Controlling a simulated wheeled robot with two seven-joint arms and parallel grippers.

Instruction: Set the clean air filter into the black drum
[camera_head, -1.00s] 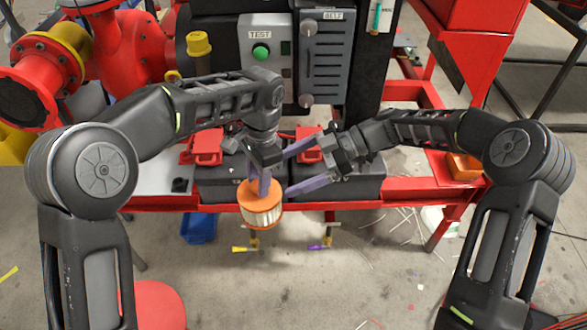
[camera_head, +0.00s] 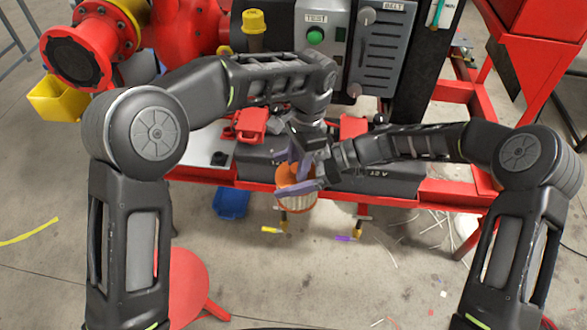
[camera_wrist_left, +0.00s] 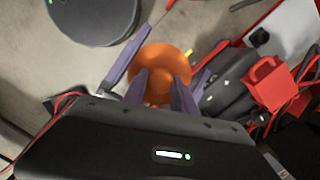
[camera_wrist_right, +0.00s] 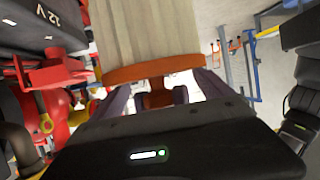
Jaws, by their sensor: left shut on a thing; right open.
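The air filter (camera_head: 298,203) has an orange top and a pale pleated wall. It hangs in front of the red frame's edge in the head view. My left gripper (camera_head: 293,172) is shut on the filter's orange top from above; the left wrist view shows the top (camera_wrist_left: 160,65) beneath its fingers. My right gripper (camera_head: 308,175) is open, with its fingers on either side of the filter near the orange rim. In the right wrist view the pleated wall (camera_wrist_right: 145,30) fills the top middle. Whether the right fingers touch it, I cannot tell.
Behind the filter are the red frame rail (camera_head: 240,187), dark batteries with red terminal covers (camera_head: 250,124), and the grey control panel (camera_head: 320,45). A blue bin (camera_head: 231,203) sits below the rail. A red round stool (camera_head: 178,283) stands at the lower left. Open floor lies in front.

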